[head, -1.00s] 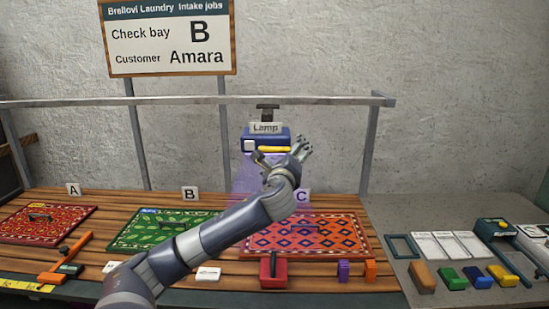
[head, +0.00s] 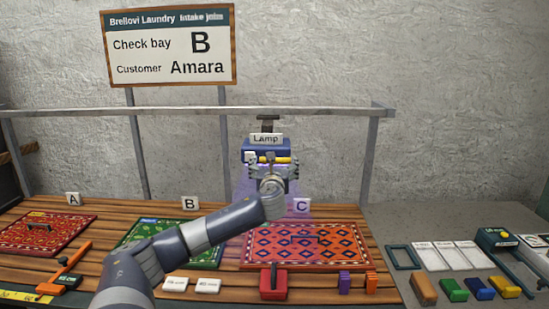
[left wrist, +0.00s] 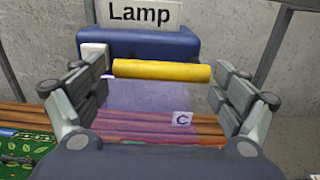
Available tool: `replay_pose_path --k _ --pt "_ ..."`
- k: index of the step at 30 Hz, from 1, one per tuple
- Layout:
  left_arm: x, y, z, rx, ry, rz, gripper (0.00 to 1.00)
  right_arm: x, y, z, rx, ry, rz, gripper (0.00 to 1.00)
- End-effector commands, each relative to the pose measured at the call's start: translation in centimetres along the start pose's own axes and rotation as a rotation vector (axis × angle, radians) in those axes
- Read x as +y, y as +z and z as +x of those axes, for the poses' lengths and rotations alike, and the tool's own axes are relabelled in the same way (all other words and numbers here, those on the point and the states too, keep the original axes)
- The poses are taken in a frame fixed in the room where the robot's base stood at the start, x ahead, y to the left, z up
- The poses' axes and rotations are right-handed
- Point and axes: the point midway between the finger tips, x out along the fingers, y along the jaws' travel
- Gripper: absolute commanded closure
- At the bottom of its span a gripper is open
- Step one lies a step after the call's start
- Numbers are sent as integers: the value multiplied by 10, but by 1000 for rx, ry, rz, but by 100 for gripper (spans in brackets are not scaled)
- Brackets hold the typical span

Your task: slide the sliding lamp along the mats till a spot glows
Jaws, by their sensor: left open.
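The blue sliding lamp (head: 256,147), labelled "Lamp", hangs on the grey rail (head: 330,112) behind bay C. It has a yellow bar handle (left wrist: 160,70) and a white block at its left. A faint purple beam falls below it. My left gripper (head: 271,172) is in front of the lamp. In the left wrist view its fingers (left wrist: 160,98) are spread wide, with the yellow bar between them and gaps at both ends. The mats are red in A (head: 40,232), green in B (head: 140,232), partly behind my arm, and orange-red in C (head: 306,246). I see no glowing spot.
A sign (head: 168,45) reads "Check bay B, Customer Amara". Several small tools and blocks line the table's front, including a red block (head: 273,285) and an orange-handled tool (head: 62,270). A grey side table (head: 400,220) at right holds cards and coloured blocks.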

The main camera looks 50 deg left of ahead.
Motion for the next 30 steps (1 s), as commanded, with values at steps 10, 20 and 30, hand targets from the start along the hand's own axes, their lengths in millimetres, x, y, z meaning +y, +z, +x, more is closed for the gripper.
replay_pose_path --k 10,20,30 --pt "0 0 28 0 0 -1 9 -1 -1 -10 0 -2 1 60" --pt "0 0 29 0 -1 1 12 -6 -2 -9 2 -8 3 60" --pt "-2 0 29 1 0 0 62 -6 -3 -12 3 -7 3 60"
